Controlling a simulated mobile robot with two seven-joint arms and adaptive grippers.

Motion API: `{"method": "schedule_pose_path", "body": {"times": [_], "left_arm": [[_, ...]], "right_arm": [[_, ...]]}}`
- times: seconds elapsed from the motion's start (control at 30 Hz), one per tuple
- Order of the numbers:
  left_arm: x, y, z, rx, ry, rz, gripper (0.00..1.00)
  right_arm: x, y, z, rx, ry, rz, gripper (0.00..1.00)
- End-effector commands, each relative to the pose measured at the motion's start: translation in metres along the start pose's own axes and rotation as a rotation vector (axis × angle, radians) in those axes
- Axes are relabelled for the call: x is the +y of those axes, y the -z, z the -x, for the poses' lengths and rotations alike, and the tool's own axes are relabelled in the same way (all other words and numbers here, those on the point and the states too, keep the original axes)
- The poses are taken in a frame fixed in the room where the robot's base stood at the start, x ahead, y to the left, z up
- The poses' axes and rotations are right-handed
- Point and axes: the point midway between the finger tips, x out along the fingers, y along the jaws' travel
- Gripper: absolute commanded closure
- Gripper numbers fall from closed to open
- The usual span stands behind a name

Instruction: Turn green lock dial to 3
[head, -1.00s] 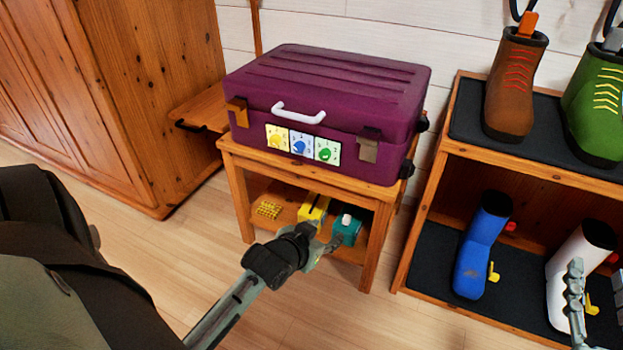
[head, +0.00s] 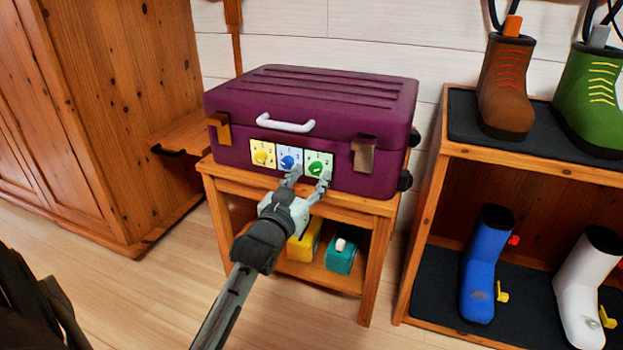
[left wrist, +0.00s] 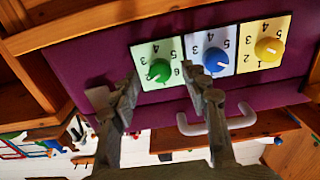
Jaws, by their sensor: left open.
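The green lock dial (head: 316,168) is a round knob on a pale green numbered plate, the rightmost of three on the front of the purple suitcase (head: 310,98). In the left wrist view the picture is upside down, and the green dial (left wrist: 158,71) lies between the fingers. Which number its white mark points to is hard to tell. My left gripper (head: 308,178) is open in front of the green plate, its fingertips spread around the dial's sides. Whether they touch it is unclear. The blue dial (left wrist: 214,61) is just beside one finger. My right gripper is out of view.
The yellow dial (head: 262,157) is farther left. The suitcase has a white handle (head: 286,124) and metal latches. It rests on a wooden stand (head: 345,203) with yellow and teal items below. A boot shelf (head: 428,226) stands right, a wardrobe (head: 120,110) left.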

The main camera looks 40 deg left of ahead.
Motion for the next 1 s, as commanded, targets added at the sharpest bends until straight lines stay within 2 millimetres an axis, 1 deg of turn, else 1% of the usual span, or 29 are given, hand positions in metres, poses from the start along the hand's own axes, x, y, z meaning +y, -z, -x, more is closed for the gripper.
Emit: {"method": "schedule_pose_path", "body": {"times": [0.03,0.13,0.4,0.43,0.7,0.8,1.0], "left_arm": [[0.0001,-0.0003,-0.0056,0.001,0.0,0.0,0.54],[-0.0001,-0.0003,-0.0118,0.0,0.0,-0.001,0.54],[0.0,0.0,-0.0136,-0.001,0.0,-0.001,0.54],[0.0,0.0,-0.0136,-0.001,0.0,-0.001,0.55],[0.0,-0.0001,-0.0134,-0.001,0.0,-0.001,0.89],[0.0,-0.0001,-0.0134,-0.001,0.0,-0.001,1.0],[-0.0001,0.0006,-0.0133,-0.002,0.0,-0.01,1.0]], "right_arm": [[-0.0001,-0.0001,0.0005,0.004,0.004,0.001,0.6],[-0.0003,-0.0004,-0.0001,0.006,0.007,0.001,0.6],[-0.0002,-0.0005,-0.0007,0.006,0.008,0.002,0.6],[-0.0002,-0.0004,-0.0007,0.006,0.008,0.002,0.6],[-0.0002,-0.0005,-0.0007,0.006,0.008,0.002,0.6],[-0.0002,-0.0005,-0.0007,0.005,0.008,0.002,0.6],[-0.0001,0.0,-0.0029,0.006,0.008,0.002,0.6]]}}
